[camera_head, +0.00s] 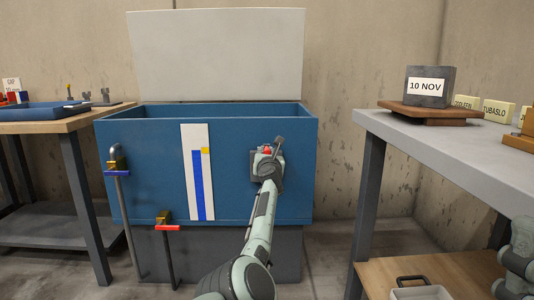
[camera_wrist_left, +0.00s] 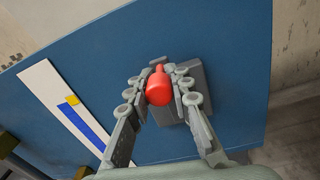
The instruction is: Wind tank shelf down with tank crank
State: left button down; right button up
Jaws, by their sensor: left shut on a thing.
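The blue tank (camera_head: 240,195) stands against the wall with its pale lid raised. The tank crank sits on the right of its front face. Its red handle (camera_wrist_left: 158,88) is between the fingers of my left gripper (camera_wrist_left: 162,85), which is shut on it. In the head view the red handle (camera_head: 267,150) shows just at my left gripper (camera_head: 266,160). A grey crank mount (camera_wrist_left: 192,90) is behind the handle. A white gauge (camera_head: 197,170) with a blue bar and a yellow marker is on the tank front. The tank shelf is hidden inside. My right gripper is not in view.
Two taps, one yellow-blue (camera_head: 117,165) and one with a red lever (camera_head: 166,226), stand on pipes at the tank's left. A grey table (camera_head: 450,145) at right carries a concrete cube (camera_head: 430,88) labelled 10 NOV. A wooden bench (camera_head: 75,122) with a blue tray stands left.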

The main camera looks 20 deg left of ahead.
pick_arm(q)
jog(key=c, duration=1.3)
grip_release()
jog(key=shift+s+a+f, duration=0.15)
jog(key=shift+a, duration=0.1)
jog(key=shift+d, duration=0.1)
jog(key=shift+d+r, duration=0.1)
jog(key=shift+r, duration=5)
